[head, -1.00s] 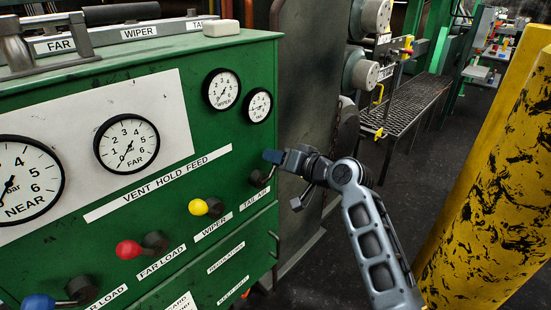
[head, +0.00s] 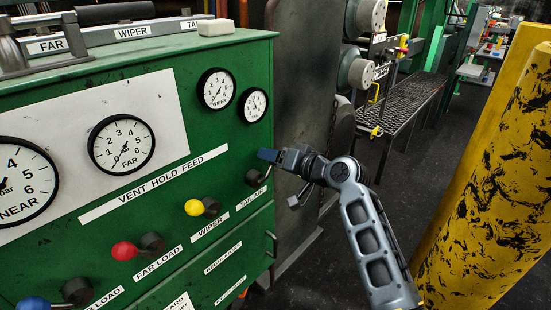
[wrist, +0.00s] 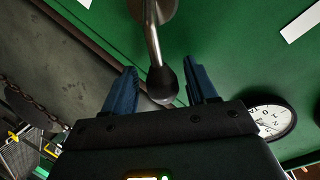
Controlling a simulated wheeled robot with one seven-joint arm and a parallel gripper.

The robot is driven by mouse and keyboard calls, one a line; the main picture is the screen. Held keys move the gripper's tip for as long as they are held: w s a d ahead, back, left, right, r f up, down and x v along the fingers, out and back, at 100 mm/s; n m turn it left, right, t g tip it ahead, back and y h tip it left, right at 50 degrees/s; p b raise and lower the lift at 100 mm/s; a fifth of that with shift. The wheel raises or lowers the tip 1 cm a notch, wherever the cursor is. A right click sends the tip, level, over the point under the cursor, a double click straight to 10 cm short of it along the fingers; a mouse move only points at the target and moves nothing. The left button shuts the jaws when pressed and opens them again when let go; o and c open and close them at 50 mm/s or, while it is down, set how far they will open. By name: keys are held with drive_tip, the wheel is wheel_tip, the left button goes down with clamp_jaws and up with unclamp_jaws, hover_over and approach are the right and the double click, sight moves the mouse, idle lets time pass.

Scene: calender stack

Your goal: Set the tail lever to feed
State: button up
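The tail lever (head: 256,178) is the rightmost of the row on the green panel, above the TAIL AIR label (head: 251,199). In the wrist view its metal rod (wrist: 151,38) runs from a round hub at the top to a dark knob (wrist: 162,82). My gripper (head: 268,155) is beside this lever at the panel's right edge. In the wrist view my gripper (wrist: 162,80) is open, with a blue finger on each side of the knob and visible gaps. The VENT HOLD FEED strip (head: 155,187) runs above the levers, with FEED at its right end.
Yellow (head: 194,208), red (head: 124,251) and blue (head: 34,303) levers stand to the left. Small gauges (head: 253,105) sit above my gripper. A scuffed yellow post (head: 490,190) stands at the right, and a dark machine frame (head: 300,90) rises behind.

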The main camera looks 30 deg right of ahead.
drive_tip(key=shift+s, duration=0.1)
drive_tip(key=v, duration=0.7)
drive_tip(key=shift+s+b, duration=0.3)
drive_tip(key=shift+b, duration=0.15)
drive_tip(key=s+a+f+h, duration=0.25)
drive_tip(key=s+f, duration=0.45)
drive_tip(key=s, duration=0.4)
drive_tip(key=s+a+f+h, duration=0.2)
drive_tip(key=s+a+f, duration=0.3)
drive_tip(key=s, duration=0.6)
drive_tip(key=s+a+r+n, duration=0.1)
drive_tip(key=s+r, duration=0.3)
drive_tip(key=s, duration=0.7)
drive_tip(key=s+a+r+n, duration=0.2)
drive_tip(key=s+r+n, duration=0.2)
drive_tip(key=s, duration=0.8)
drive_tip(key=shift+s+r, duration=0.3)
drive_tip(key=shift+r, duration=0.05)
